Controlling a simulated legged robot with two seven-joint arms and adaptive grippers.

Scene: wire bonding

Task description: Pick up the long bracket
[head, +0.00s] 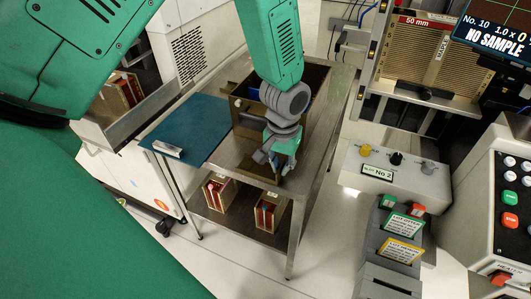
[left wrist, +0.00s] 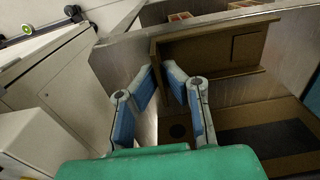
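A short silver-white bar-like piece (head: 167,149) lies near the front left corner of the blue mat on the metal table; I cannot tell whether it is the long bracket. My left gripper (head: 272,162) points down at the front of the brown open box (head: 316,82) on the table. The brown box (left wrist: 215,48) lies beyond and to the right of the fingers. My arm hides part of the box. My right gripper is not in view.
The blue mat (head: 195,125) covers the table's left side and is mostly clear. Small bins with red contents (head: 218,193) stand on the lower shelf (head: 240,218). A control box with knobs (head: 392,172) and a button panel (head: 510,185) stand to the right.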

